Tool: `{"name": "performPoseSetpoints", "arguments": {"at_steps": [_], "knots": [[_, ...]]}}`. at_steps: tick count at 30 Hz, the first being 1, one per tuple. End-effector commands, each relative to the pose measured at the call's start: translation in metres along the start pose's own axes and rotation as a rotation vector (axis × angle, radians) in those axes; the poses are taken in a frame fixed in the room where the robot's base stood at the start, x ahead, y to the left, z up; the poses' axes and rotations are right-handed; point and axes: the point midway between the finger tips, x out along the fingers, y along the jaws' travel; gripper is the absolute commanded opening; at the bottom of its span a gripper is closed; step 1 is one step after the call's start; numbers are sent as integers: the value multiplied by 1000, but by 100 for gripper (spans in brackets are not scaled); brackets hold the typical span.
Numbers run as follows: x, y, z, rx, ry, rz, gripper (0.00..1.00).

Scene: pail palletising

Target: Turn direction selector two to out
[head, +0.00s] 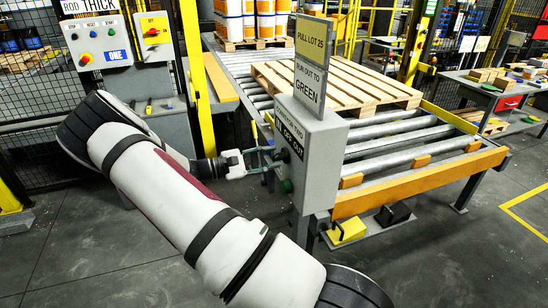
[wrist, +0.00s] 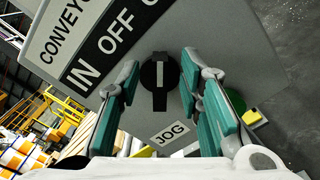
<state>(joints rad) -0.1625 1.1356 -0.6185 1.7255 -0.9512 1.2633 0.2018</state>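Direction selector two is a black knob (wrist: 157,80) on a grey panel, seen in the wrist view. Its white mark runs upright in the picture, turned clockwise from the direction of the OFF label toward the OUT side. The panel is lettered CONVEYOR and IN OFF, with the last word cut off at the top edge. My gripper (wrist: 161,85) has its teal-padded fingers apart, one on each side of the knob, with gaps visible. In the head view my gripper (head: 258,160) is at the left face of the grey control box (head: 322,150).
A JOG label (wrist: 170,133) and a partly hidden green button (wrist: 235,101) are beside the knob. A wooden pallet (head: 345,85) lies on the roller conveyor (head: 400,145) behind the box. Another panel (head: 98,42) marked ONE stands at left. A yellow pedal (head: 347,231) is on the floor.

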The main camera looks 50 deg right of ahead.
Motion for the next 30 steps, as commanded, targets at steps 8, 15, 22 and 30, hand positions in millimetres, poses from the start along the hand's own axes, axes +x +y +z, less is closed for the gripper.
{"name": "performPoseSetpoints", "arguments": {"at_steps": [8,15,22,30], "knots": [[-59,0,-1,1,4,3,33],[-93,0,0,0,2,3,33],[-102,-1,0,-1,0,1,33],[-102,0,0,-1,0,1,33]]}}
